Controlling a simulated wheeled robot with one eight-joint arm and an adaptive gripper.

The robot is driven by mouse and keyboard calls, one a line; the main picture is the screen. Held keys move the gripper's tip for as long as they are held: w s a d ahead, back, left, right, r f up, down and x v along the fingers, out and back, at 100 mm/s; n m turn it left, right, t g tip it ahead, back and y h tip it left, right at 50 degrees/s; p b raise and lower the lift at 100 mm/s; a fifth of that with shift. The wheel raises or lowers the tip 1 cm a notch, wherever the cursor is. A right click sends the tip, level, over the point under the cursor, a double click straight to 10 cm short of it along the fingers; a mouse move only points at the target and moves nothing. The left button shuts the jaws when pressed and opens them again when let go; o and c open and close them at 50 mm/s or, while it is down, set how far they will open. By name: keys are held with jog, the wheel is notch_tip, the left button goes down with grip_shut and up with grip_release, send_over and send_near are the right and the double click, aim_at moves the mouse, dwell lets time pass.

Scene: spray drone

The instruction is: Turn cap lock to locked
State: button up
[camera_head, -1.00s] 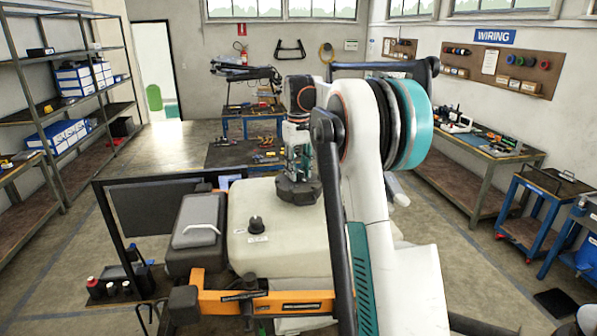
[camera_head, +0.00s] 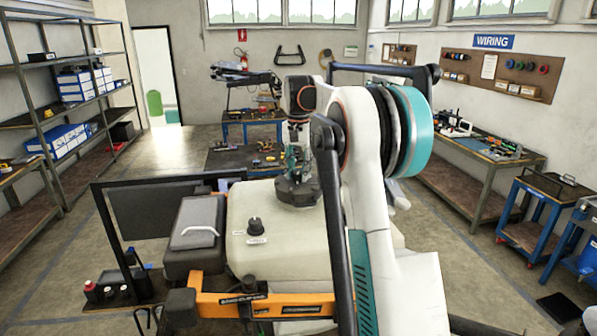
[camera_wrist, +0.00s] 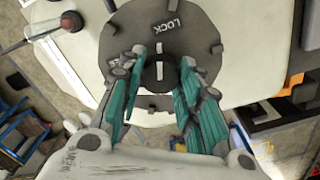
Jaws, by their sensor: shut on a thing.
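A dark round cap (camera_head: 285,198) sits on top of the cream tank (camera_head: 285,255). In the wrist view the cap (camera_wrist: 205,40) bears the word LOCK and a short white line below it. A small dark knob (camera_wrist: 158,78) with a white mark stands at the cap's middle. The knob's mark and the cap's line look roughly in line. My gripper (camera_wrist: 158,73) points down over the cap, its teal fingers shut on the knob from both sides. In the head view my gripper (camera_head: 298,172) hides part of the cap and the knob.
Another black knob (camera_head: 255,227) stands on the tank left of the cap. A grey box (camera_head: 195,228) adjoins the tank's left side, and an orange frame (camera_head: 290,304) runs along its front. A dark panel (camera_head: 152,208) stands at the left. Benches and shelves stand farther off.

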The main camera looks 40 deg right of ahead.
aim_at(298, 171)
jog(key=shift+m, duration=0.5)
jog(key=o, duration=1)
jog(key=shift+o, duration=0.2)
notch_tip(298, 171, up, 12)
jog(key=shift+w, duration=0.1)
dwell(0.4)
